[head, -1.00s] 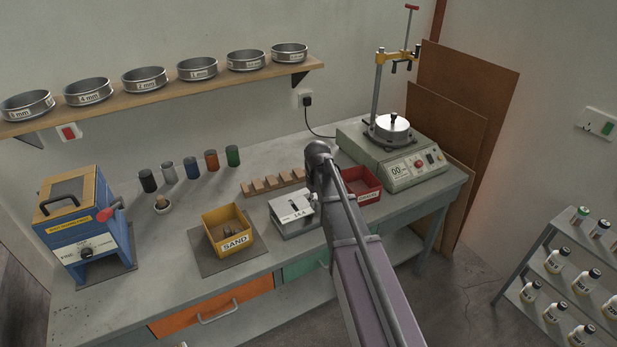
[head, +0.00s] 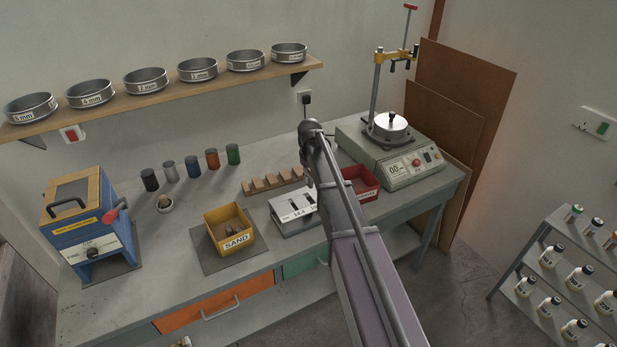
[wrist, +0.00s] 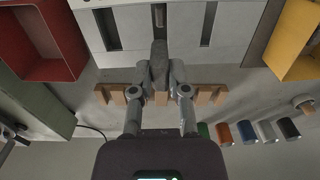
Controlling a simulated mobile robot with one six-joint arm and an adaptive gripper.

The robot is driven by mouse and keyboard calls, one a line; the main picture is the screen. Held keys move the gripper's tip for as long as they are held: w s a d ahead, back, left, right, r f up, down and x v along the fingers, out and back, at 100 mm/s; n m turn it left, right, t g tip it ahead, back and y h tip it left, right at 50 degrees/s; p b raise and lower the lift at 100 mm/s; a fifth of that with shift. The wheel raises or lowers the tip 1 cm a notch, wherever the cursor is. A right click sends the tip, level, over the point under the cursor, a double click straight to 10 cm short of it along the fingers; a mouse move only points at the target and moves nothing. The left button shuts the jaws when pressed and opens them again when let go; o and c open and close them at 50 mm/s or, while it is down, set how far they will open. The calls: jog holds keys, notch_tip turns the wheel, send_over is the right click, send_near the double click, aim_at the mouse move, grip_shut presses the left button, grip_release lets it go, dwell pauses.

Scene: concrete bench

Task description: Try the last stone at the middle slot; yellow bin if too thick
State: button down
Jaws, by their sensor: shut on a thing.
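My gripper (wrist: 158,75) is shut on a dark grey elongated stone (wrist: 158,62) in the wrist view. The pale slot gauge (head: 296,206) stands on the bench and fills the top middle of the wrist view (wrist: 185,40), with three dark slots. The stone's far end lines up with the middle slot (wrist: 158,14); I cannot tell whether it is above or touching the gauge. In the head view my arm hides the gripper and stone. The yellow bin (head: 218,237), marked SAND, holds a few stones and also shows in the wrist view (wrist: 292,50).
A red bin (head: 372,180) stands right of the gauge, partly behind my arm. A notched wooden rack (head: 272,182) lies behind the gauge, its visible notches empty. A sieve-shaker machine (head: 390,155) stands right.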

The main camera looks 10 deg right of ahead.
aim_at(310, 191)
jog(key=shift+f+b, duration=0.25)
jog(key=shift+b, duration=0.05)
jog(key=shift+f+b, duration=2.05)
jog(key=shift+f+b, duration=1.2)
dwell(1.9)
dwell(0.5)
jog(key=c, duration=0.5)
grip_release()
jog(key=shift+c, duration=0.2)
jog(key=shift+r, duration=0.15)
